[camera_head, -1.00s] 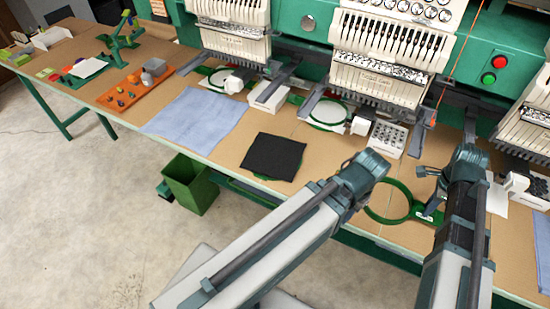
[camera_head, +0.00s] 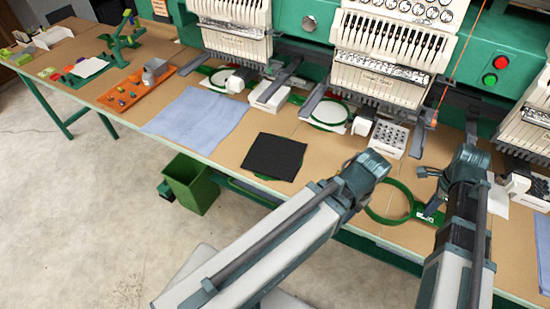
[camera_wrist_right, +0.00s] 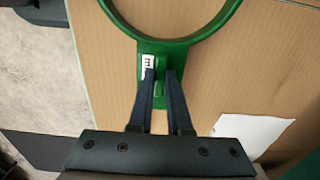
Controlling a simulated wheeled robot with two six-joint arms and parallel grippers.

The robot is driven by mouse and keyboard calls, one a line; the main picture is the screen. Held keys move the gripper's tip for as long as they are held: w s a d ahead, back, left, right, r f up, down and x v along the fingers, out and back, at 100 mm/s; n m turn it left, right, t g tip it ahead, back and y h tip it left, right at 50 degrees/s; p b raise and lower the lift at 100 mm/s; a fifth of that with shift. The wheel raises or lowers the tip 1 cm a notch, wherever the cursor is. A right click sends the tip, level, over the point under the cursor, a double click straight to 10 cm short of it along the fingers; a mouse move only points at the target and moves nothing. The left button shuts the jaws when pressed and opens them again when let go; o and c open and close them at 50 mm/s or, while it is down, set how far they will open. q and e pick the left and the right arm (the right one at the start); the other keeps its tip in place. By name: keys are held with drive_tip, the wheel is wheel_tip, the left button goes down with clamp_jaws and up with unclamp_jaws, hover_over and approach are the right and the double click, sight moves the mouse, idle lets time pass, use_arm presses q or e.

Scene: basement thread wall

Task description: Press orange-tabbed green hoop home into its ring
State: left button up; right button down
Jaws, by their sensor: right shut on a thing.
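A green hoop (camera_head: 366,208) with a flat handle lies or hovers at the table's front edge, right of centre; I cannot tell whether it touches the table. In the right wrist view the hoop (camera_wrist_right: 188,42) shows its lower arc and its handle with a white label. I see no orange tab on it. My right gripper (camera_wrist_right: 161,78) is shut on a raised green part of the handle. A black cloth (camera_head: 274,154) lies left of it, with a green rim showing under its front edge.
A blue cloth (camera_head: 193,118) lies left of the black one. Embroidery machine heads (camera_head: 377,62) stand along the back over white-filled green hoops (camera_head: 329,112). A white tray (camera_head: 388,138) with holes stands behind my arms. Bare tabletop lies between the black cloth and my left arm.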

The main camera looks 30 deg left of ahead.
use_arm(q)
drive_tip(key=shift+r, duration=0.1)
use_arm(e)
drive_tip(key=shift+r, duration=0.1)
wheel_tip(320, 180, up, 4)
drive_tip(key=p, duration=0.4)
use_arm(q)
wheel_tip(320, 180, up, 4)
drive_tip(key=shift+f, duration=0.1)
